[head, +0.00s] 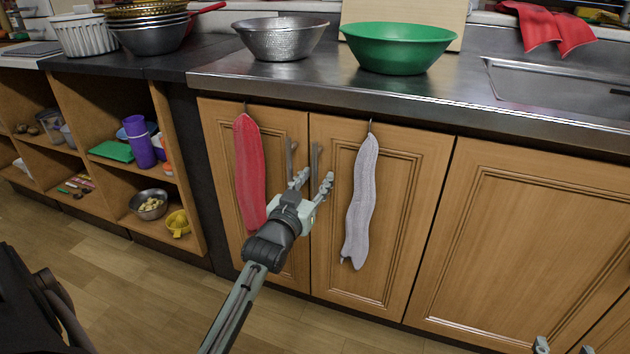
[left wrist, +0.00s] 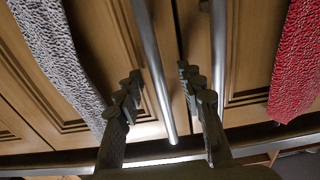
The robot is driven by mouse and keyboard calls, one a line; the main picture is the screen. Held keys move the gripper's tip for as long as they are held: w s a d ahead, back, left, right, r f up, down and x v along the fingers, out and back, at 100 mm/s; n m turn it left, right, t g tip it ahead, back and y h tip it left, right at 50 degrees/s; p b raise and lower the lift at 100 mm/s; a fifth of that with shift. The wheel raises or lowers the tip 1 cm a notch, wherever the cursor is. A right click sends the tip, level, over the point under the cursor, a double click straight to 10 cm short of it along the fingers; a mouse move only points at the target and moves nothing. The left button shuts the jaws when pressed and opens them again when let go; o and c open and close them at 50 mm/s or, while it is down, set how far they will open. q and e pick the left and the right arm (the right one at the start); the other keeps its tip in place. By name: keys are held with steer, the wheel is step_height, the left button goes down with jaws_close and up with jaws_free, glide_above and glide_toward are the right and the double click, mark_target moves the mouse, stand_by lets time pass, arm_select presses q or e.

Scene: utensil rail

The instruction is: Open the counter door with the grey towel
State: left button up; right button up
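The grey towel (head: 361,200) hangs from a hook on the right one of two narrow wooden counter doors (head: 400,210). This door looks shut. Its upright metal bar handle (head: 315,160) is near the door's left edge. My left gripper (head: 313,181) is open in front of the doors, its fingers either side of this handle. In the left wrist view the handle (left wrist: 155,75) runs between the open fingers (left wrist: 158,82), with a gap to each; the grey towel (left wrist: 60,50) is at the left. My right gripper (head: 565,348) shows only its fingertips, apart, at the bottom edge.
The neighbouring door has its own handle (head: 291,158) close by and a red towel (head: 249,172). A green bowl (head: 400,47) and a metal colander (head: 281,38) stand on the steel counter above. Open shelves (head: 110,150) are at the left. The floor in front looks clear.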

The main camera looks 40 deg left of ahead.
arm_select(q)
jaws_close()
steer(key=shift+d, duration=0.1)
stand_by(0.6)
